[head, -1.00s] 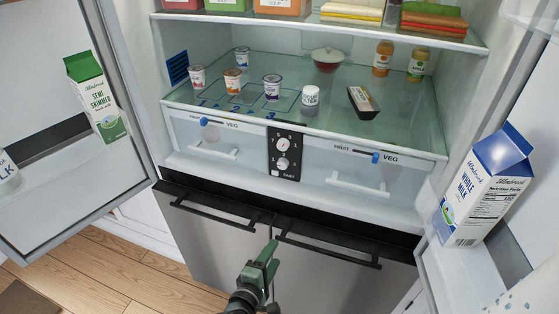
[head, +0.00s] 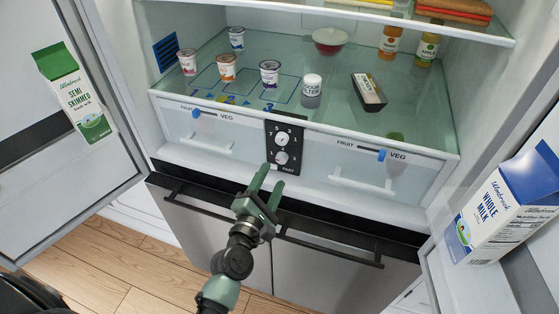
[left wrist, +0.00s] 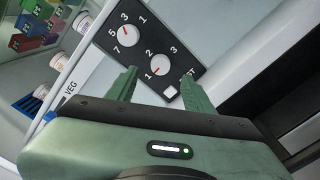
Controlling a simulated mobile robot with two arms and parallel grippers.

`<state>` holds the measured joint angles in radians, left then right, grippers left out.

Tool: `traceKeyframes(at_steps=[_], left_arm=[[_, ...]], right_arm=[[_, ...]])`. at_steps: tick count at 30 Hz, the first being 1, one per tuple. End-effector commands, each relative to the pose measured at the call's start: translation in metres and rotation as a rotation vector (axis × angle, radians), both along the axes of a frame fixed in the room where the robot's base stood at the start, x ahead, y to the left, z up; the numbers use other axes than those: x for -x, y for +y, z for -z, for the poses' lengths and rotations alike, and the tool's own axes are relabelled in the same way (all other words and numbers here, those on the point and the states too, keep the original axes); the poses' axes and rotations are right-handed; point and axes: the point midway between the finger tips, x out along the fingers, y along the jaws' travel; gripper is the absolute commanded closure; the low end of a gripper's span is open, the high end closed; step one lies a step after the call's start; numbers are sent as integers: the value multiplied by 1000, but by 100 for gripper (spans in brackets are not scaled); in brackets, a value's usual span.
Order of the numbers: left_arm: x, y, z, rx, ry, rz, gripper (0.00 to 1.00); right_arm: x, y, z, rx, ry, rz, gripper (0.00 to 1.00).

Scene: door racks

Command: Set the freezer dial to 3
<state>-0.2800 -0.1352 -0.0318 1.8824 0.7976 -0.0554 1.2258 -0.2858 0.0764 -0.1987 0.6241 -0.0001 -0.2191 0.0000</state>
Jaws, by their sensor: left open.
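The black control panel (head: 284,147) sits between the two crisper drawers and has two round white dials. The upper dial (head: 282,138) is marked 1, 3, 5, 7; it also shows in the left wrist view (left wrist: 130,36). The lower dial (head: 281,158), marked 1, 2, 3, shows in the left wrist view (left wrist: 156,64) with its red mark towards the 1. My left gripper (head: 268,178) is open and empty, just below and in front of the panel. In the left wrist view its fingers flank the lower dial's area, apparently short of it. My right gripper is not in view.
A white button (left wrist: 170,91) is below the lower dial. Drawer sliders (head: 196,113) and handles (head: 361,185) flank the panel. Black freezer door handles (head: 330,246) lie below. Open fridge doors with milk cartons (head: 72,95) stand on both sides. Yogurt cups (head: 270,73) are on the shelf above.

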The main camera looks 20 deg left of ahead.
Motion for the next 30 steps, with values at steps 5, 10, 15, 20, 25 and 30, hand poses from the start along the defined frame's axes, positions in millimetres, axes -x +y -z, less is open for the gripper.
traceKeyframes(at_steps=[5, 10, 15, 20, 25, 30], left_arm=[[-32, -2, -3, 0, -2, 1, 48], [-51, -2, -1, -1, -1, 1, 48], [-57, -2, 0, -2, 1, 1, 48], [-57, -2, 0, -2, 1, 1, 48], [-57, -2, 0, -2, 0, 1, 84], [-57, -2, 0, -2, 0, 1, 100]], right_arm=[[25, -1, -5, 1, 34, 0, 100], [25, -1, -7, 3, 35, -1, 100], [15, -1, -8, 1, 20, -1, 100], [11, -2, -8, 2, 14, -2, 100], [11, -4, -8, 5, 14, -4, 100], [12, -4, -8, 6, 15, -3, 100]])
